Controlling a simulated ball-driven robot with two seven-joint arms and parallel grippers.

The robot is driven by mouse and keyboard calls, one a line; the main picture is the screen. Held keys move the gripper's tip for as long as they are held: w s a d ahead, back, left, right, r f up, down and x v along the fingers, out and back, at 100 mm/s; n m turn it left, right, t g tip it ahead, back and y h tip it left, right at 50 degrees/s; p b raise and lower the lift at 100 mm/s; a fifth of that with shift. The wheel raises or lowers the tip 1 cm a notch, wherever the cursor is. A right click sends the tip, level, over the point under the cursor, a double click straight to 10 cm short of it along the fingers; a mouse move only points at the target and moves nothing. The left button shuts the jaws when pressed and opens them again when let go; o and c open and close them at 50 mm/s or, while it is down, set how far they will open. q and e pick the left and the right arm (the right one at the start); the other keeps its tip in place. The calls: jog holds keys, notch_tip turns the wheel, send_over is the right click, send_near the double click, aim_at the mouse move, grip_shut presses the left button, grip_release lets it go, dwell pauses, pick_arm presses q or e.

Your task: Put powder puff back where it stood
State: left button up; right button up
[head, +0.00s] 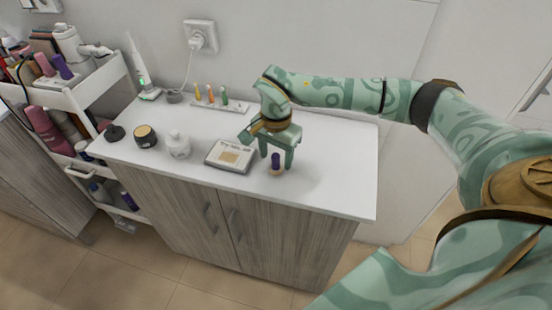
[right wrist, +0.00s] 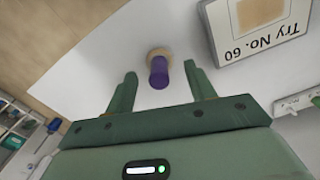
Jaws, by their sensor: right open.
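The powder puff, with a purple handle (head: 276,158) and a beige base (head: 277,172), stands upright on the white counter near its front edge, right of the sample board. My right gripper (head: 276,162) points down over it, open, with one finger on each side of the handle. In the right wrist view, the purple handle (right wrist: 159,74) and round beige base (right wrist: 158,53) show between the two spread fingers (right wrist: 160,76), with a gap on both sides. My left gripper is not in view.
Left of the gripper lies a sample board (head: 214,154) marked "Try No. 60". Further left are a white jar (head: 178,145), a dark jar (head: 145,136) and a black lid (head: 115,132). The counter's right end (head: 345,165) is clear.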

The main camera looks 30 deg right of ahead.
aim_at(276, 155)
notch_tip(276, 155, up, 10)
jog(key=p, duration=0.1)
jog(key=shift+p, duration=0.35)
